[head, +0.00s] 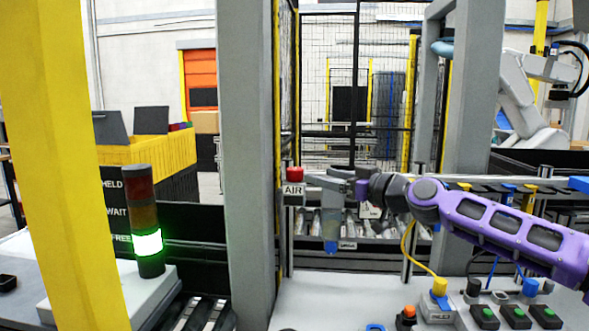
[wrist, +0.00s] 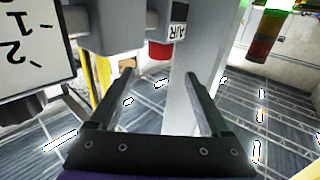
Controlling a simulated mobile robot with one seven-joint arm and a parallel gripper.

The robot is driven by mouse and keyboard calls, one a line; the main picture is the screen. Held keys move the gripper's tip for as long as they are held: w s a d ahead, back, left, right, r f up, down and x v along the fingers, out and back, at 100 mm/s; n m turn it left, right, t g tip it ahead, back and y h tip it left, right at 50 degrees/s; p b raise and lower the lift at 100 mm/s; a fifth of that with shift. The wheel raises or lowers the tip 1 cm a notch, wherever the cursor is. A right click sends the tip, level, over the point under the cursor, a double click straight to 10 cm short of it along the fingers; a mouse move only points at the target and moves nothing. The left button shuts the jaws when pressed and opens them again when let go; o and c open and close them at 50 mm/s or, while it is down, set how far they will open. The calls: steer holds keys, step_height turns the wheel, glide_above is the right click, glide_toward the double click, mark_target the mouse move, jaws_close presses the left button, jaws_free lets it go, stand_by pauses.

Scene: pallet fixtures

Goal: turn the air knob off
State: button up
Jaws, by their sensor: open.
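The air knob (head: 295,174) is red and sits just above a white AIR label (head: 293,190) in the head view, left of my arm. In the wrist view the red knob (wrist: 160,50) shows beside the AIR label (wrist: 178,25), between the lines of my two fingers and apparently beyond their tips. My gripper (wrist: 160,75) is open, with nothing seen between its fingers. In the head view its fingers are hard to tell from the grey fittings near the knob.
A grey post (head: 247,150) stands left of the knob. A blue-bottomed bowl (head: 331,240) hangs below the grey fittings. A bench with several buttons (head: 485,317) lies below my arm. A lit green stack light (head: 148,243) stands at left. A numbered gauge (wrist: 30,45) is close in the wrist view.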

mark_target(300, 171)
steer(key=p+x, duration=0.1)
steer(key=x, duration=0.9)
jaws_close()
